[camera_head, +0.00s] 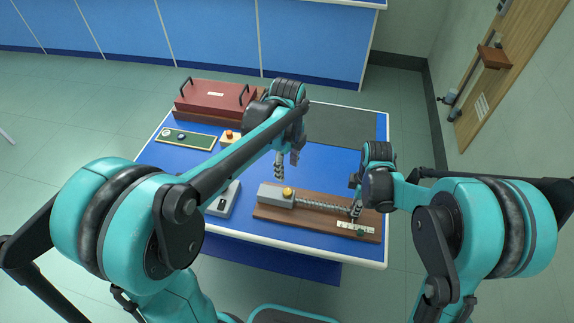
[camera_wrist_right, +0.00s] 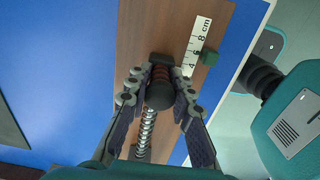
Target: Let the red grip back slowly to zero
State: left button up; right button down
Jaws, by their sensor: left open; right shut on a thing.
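A long spring (camera_head: 322,205) runs along a wooden board (camera_head: 300,217) from a grey block with a yellow knob (camera_head: 288,192) to my right gripper (camera_head: 356,206). In the right wrist view the right gripper's fingers are closed around the ribbed red grip (camera_wrist_right: 161,73), which is partly covered by a dark round end (camera_wrist_right: 159,96). The spring (camera_wrist_right: 147,128) leads away below it. A white cm scale (camera_wrist_right: 198,44) lies beside the grip, with a green block (camera_wrist_right: 209,57) at its edge.
A red case with black handles (camera_head: 214,98) stands at the back left of the table. Nearby are a green board (camera_head: 187,138) and a box with an orange button (camera_head: 230,137). A grey device (camera_head: 222,201) sits left of the wooden board. A dark mat (camera_head: 345,125) lies at the back right.

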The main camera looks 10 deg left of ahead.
jog(key=shift+a, duration=1.6)
jog(key=c, duration=1.1)
grip_release()
jog(key=shift+r, duration=0.1)
notch_tip(320, 180, up, 9)
jog(key=p, duration=0.6)
